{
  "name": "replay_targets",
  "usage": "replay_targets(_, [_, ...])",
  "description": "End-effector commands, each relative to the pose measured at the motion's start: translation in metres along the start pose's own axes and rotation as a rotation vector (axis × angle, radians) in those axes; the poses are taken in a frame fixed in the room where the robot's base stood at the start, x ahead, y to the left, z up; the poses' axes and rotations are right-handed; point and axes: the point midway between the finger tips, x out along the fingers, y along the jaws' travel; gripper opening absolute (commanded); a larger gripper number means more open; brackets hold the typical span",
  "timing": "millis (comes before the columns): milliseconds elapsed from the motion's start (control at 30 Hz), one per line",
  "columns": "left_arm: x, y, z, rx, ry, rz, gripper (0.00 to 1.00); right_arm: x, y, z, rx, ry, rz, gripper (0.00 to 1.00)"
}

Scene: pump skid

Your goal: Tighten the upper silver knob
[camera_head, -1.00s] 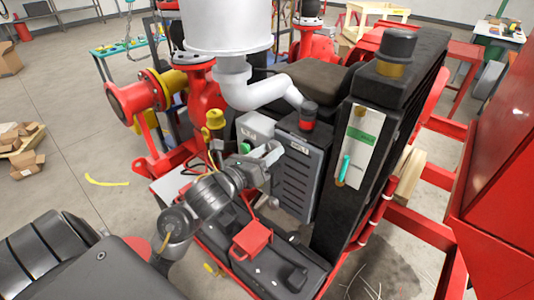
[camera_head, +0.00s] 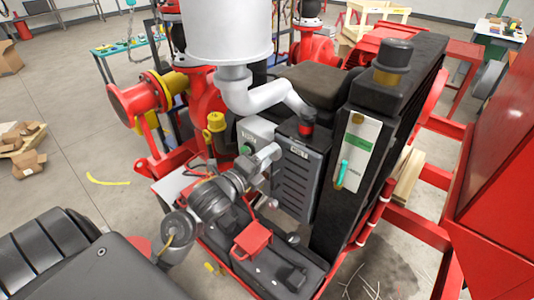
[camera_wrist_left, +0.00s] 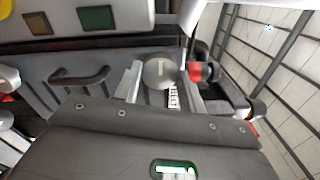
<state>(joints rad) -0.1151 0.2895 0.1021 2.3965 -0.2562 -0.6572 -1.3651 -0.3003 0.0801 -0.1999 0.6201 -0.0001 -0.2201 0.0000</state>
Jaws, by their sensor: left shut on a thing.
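A round silver knob (camera_wrist_left: 160,70) shows in the left wrist view, between the two fingers of my left gripper (camera_wrist_left: 162,88). The fingers are shut on it, one on each side. In the head view my left gripper (camera_head: 265,162) reaches from the lower left to the front of the grey control box (camera_head: 252,131), beside the dark louvred panel (camera_head: 297,172). The knob is mostly hidden by the gripper there. My right gripper is not in view.
A red-capped black fitting (camera_head: 307,125) and a white pipe (camera_head: 262,97) are above the gripper. A red box (camera_head: 252,238) lies below my arm. A tall black radiator housing (camera_head: 363,165) stands to the right.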

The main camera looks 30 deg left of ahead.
Motion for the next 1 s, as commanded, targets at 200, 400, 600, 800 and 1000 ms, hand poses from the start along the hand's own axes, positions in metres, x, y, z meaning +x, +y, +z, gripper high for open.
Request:
replay_targets(200, [0.0, -0.002, 0.001, -0.206, 0.0, 0.003, 0.18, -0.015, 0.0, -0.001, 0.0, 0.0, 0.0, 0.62])
replay_targets(400, [0.0, -0.002, 0.001, -0.397, 0.0, 0.003, 0.18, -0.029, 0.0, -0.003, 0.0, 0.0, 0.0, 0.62])
replay_targets(600, [0.0, -0.003, 0.001, -0.586, -0.001, 0.002, 0.18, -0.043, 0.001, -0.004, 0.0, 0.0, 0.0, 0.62])
replay_targets(800, [0.0, -0.002, 0.0, -0.776, -0.001, 0.004, 0.18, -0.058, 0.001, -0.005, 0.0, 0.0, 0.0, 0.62])
replay_targets(1000, [0.0, -0.002, 0.0, -0.966, -0.001, 0.003, 0.18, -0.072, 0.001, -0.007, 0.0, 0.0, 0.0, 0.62])
